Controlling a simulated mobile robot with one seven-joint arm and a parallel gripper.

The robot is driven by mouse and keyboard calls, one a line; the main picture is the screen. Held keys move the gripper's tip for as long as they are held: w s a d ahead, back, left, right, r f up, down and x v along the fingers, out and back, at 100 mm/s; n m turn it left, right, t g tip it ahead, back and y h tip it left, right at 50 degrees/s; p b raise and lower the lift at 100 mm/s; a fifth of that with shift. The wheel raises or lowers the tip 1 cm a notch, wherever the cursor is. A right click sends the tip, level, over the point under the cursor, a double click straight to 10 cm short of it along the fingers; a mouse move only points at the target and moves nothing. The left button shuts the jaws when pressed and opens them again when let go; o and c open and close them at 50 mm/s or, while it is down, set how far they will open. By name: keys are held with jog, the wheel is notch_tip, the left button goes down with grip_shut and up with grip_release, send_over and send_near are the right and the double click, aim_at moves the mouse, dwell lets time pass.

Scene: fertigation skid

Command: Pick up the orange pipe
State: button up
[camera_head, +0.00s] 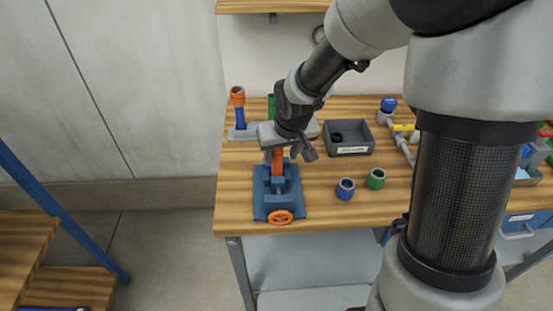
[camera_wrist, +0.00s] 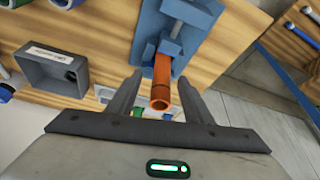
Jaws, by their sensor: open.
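The orange pipe (camera_head: 277,163) stands upright, its lower part in the blue vise (camera_head: 258,207) near the table's front left. It also shows in the wrist view (camera_wrist: 162,83), its open end toward the camera. My gripper (camera_head: 288,155) is above the vise, around the pipe's upper part. In the wrist view my gripper (camera_wrist: 158,82) has one dark finger on each side of the pipe, with gaps visible, so it is open and not closed on it. The vise (camera_wrist: 150,28) also shows there, with its jaws beside the pipe. The fingers partly hide the pipe's top in the head view.
An orange handwheel (camera_head: 280,217) sticks out at the vise's front. A grey bin (camera_head: 348,150), a blue fitting (camera_head: 345,190) and a green fitting (camera_head: 376,180) stand to the right.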

aim_at(277, 160)
jog(key=x, duration=0.4)
jog(key=shift+w+a+f, duration=0.3)
jog(key=shift+w, duration=0.05)
jog(key=c, duration=1.1)
jog(key=shift+r, duration=0.1)
